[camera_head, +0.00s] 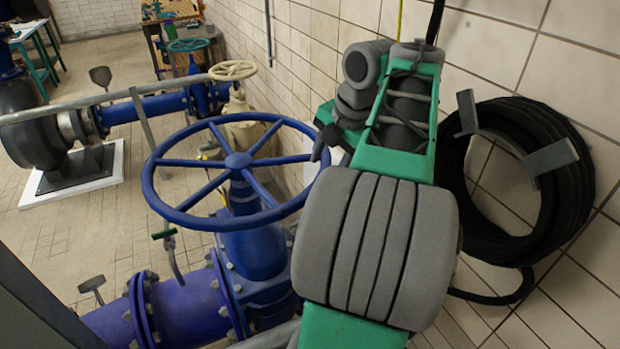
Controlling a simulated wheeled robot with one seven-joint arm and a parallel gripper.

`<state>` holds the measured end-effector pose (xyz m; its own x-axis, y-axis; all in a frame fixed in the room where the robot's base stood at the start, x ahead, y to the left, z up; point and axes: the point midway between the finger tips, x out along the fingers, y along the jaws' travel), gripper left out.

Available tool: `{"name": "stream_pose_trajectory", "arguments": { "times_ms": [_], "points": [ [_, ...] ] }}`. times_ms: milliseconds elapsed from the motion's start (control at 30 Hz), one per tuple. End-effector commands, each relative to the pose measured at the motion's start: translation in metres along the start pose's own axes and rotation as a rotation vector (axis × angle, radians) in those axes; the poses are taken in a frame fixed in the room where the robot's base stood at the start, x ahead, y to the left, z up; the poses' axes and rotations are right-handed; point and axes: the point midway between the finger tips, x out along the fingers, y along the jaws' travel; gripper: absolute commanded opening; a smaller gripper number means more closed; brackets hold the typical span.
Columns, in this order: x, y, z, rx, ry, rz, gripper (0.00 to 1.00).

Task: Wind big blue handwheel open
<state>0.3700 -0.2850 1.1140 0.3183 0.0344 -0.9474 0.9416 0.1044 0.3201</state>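The big blue handwheel (237,160) sits on a blue valve (256,250) at the picture's centre left. Its rim and spokes show, with the right edge of the rim close to my arm. My arm rises at the right and bends over towards the wheel. The dark end of my gripper (323,143) shows at the wheel's right rim. The rest of it is hidden behind my arm. I cannot tell whether it touches the rim or whether its fingers are open or shut.
A black coiled hose (575,180) hangs on the tiled wall (480,30) at the right, close to my arm. A grey rail (150,93) crosses the left. Behind are a cream handwheel (233,70) and a green one (188,45). Tiled floor (60,235) is open at left.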

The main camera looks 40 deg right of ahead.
Motion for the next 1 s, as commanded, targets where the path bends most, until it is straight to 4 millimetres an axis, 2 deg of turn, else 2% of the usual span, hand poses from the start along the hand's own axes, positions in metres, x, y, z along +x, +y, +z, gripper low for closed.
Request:
{"name": "stream_pose_trajectory", "arguments": {
  "times_ms": [33, 200, 400, 667, 1000],
  "points": [
    [0.012, -0.001, -0.002, -0.003, 0.003, -0.001, 0.49],
    [0.046, 0.000, -0.004, -0.002, 0.004, -0.001, 0.49],
    [0.068, 0.001, -0.003, 0.000, 0.002, 0.000, 0.49],
    [0.069, 0.001, -0.002, 0.002, 0.000, 0.000, 0.49],
    [0.069, 0.001, -0.002, 0.004, 0.000, -0.001, 0.21]
  ]
}}
